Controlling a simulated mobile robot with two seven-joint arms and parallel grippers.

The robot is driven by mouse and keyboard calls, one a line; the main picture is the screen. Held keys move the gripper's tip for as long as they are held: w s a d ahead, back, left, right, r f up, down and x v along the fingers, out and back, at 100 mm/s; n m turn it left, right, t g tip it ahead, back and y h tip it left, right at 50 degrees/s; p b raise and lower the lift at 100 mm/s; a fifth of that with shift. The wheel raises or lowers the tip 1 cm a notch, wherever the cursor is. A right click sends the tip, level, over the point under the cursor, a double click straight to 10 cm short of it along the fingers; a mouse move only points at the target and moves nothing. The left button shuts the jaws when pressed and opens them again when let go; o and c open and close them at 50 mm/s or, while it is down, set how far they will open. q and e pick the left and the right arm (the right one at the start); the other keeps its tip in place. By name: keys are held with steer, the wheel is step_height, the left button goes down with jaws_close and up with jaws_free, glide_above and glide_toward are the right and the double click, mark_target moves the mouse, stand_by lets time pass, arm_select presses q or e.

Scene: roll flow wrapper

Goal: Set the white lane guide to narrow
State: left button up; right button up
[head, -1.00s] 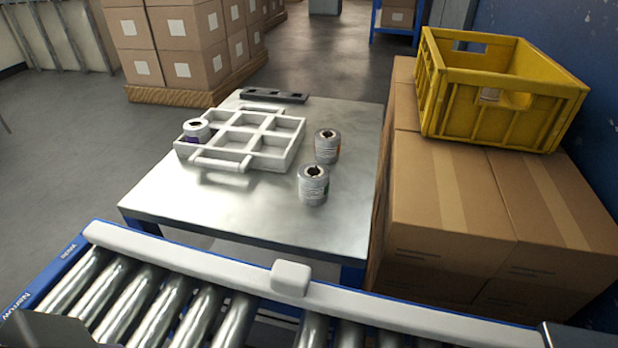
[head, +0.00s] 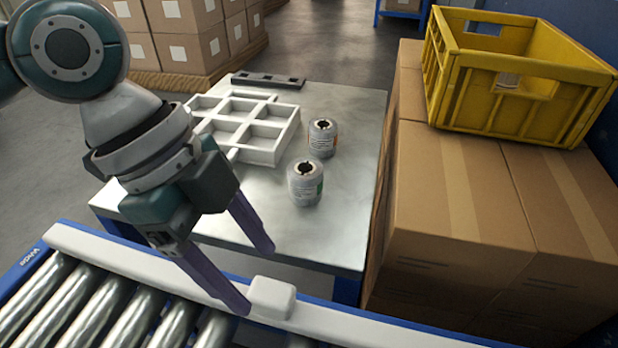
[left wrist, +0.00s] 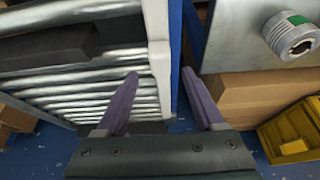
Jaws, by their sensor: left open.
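The white lane guide (head: 150,276) is a long white bar along the far side of the roller conveyor, with a raised block-shaped handle (head: 272,298) on it. The word "Wide" is printed on the blue frame (head: 32,256) near the guide's left end. My left gripper (head: 257,280) is open and empty, its purple fingers pointing down by the handle's left side. In the left wrist view, part of the guide (left wrist: 157,40) shows between the finger lines; contact cannot be told. My right gripper is not in view.
A metal table (head: 345,180) behind the conveyor holds a white divided tray (head: 265,157) and two wrapped rolls, one farther (head: 322,140), one nearer (head: 306,185). Cardboard boxes (head: 450,210) with a yellow crate (head: 510,95) stand at right. Steel rollers (head: 85,305) lie in front of the guide.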

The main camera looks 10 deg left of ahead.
mark_target(269, 292)
arm_select(q)
steer(key=b+x, duration=0.1)
steer(key=x, duration=0.4)
steer(key=shift+d+f, duration=0.15)
steer(key=shift+f, duration=0.1)
jaws_close()
steer(key=shift+r, duration=0.1)
stand_by(1.1)
